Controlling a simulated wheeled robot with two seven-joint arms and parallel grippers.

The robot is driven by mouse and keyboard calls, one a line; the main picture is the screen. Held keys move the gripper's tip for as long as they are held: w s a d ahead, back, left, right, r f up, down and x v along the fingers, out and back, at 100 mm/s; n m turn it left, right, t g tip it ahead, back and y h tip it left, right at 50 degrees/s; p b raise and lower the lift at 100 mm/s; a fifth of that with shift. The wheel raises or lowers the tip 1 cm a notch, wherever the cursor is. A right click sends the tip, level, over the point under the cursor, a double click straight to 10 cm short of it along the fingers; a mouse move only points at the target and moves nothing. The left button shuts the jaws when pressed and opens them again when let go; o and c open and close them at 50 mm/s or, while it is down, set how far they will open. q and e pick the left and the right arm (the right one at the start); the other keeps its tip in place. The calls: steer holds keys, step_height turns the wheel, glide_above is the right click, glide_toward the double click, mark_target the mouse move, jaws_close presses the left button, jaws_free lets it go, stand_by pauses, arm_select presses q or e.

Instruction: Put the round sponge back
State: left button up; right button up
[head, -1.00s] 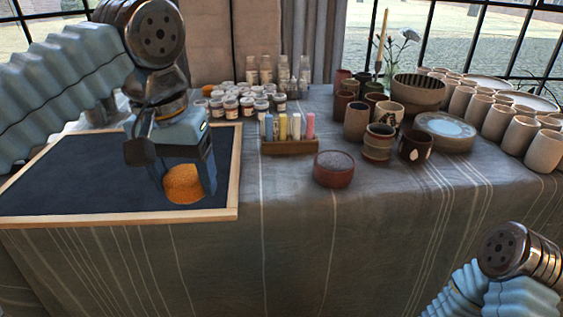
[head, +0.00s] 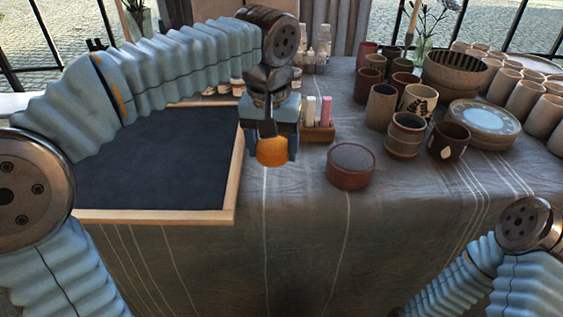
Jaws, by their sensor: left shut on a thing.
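The round orange sponge (head: 272,151) is held in my left gripper (head: 271,138), which is shut on it. The gripper hangs above the table, just right of the dark framed board's right edge. A round reddish-brown dish (head: 351,167) with a grey top stands on the cloth to the right of the sponge, apart from it. My right gripper is out of view; only part of my right arm shows at the lower right.
The dark board (head: 160,165) with a wooden frame lies at left. A wooden holder (head: 318,134) with coloured sticks is partly hidden behind my left gripper. Several cups (head: 406,135), a striped bowl (head: 455,72) and stacked plates (head: 482,122) crowd the right. Cloth in front of the dish is clear.

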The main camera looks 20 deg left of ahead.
mark_target(282, 176)
arm_select(q)
steer(key=shift+w+d+f, duration=0.4)
steer(key=shift+w+f, duration=0.05)
steer(key=shift+f, duration=0.25)
steer(key=shift+w+d+f, duration=0.15)
steer(key=shift+f, duration=0.85)
steer(key=shift+w+d+f, duration=0.1)
steer(key=shift+w+f, duration=0.05)
steer(key=shift+f, duration=0.8)
steer(key=shift+f+b, duration=0.2)
steer(key=shift+b, duration=0.2)
steer(key=o, duration=1.1)
steer(key=shift+c, duration=0.2)
steer(key=shift+r, duration=0.2)
steer(key=r, duration=0.4)
steer(key=s+r+p, duration=0.1)
steer(key=r, duration=0.3)
steer(key=r+p, duration=0.1)
steer(key=r, duration=0.3)
steer(key=shift+s, duration=0.2)
